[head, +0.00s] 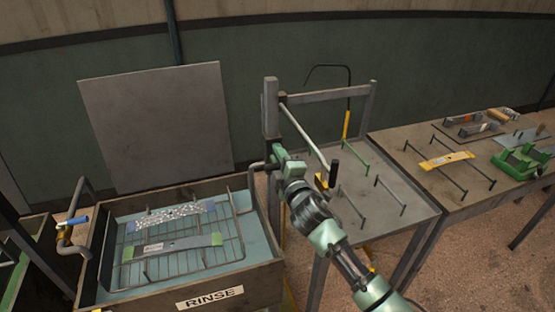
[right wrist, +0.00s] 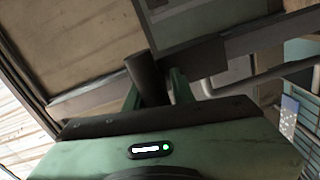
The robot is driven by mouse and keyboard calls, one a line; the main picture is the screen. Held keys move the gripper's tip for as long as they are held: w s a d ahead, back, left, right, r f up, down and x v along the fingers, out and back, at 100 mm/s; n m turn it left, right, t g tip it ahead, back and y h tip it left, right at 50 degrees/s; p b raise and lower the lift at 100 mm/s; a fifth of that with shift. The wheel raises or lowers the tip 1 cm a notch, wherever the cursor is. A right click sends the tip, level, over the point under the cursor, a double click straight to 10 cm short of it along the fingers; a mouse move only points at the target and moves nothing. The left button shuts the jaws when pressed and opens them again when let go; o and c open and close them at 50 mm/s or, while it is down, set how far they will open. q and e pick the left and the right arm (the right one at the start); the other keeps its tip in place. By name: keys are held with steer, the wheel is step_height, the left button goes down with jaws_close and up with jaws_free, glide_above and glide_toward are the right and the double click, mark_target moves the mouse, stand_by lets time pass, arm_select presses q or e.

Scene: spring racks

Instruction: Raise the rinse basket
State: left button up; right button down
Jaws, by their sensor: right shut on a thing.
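The rinse basket (head: 190,262) is a wire rack low in the tank marked RINSE (head: 235,285). A speckled strip (head: 172,216) and a plain grey strip with green ends (head: 180,245) lie on it. A bent grey rod (head: 257,164) rises at the tank's right side and runs to my right gripper (head: 277,157). In the right wrist view, the gripper is shut on a dark round grip (right wrist: 147,78), with the grey rod (right wrist: 265,77) close by. In the head view, my gripper hides the grip. My left gripper is out of view.
A grey post (head: 271,115) stands right behind my right gripper. A pale lever (head: 303,131) with a black end slopes past it. A rack table (head: 415,215) and a bench with a yellow strip (head: 447,160) stand right. A blue-handled tap (head: 74,221) is on the tank's left.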

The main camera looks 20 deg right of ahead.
steer(key=shift+r, duration=0.6)
steer(key=c, duration=1.2)
jaws_free()
steer(key=shift+c, duration=0.2)
steer(key=shift+f, duration=0.15)
steer(key=shift+f, duration=0.15)
steer(key=shift+s+f, duration=0.1)
steer(key=shift+s, duration=0.2)
steer(key=s+b, duration=0.2)
steer(key=s, duration=0.5)
steer(key=shift+d, duration=0.15)
steer(key=shift+s, duration=0.1)
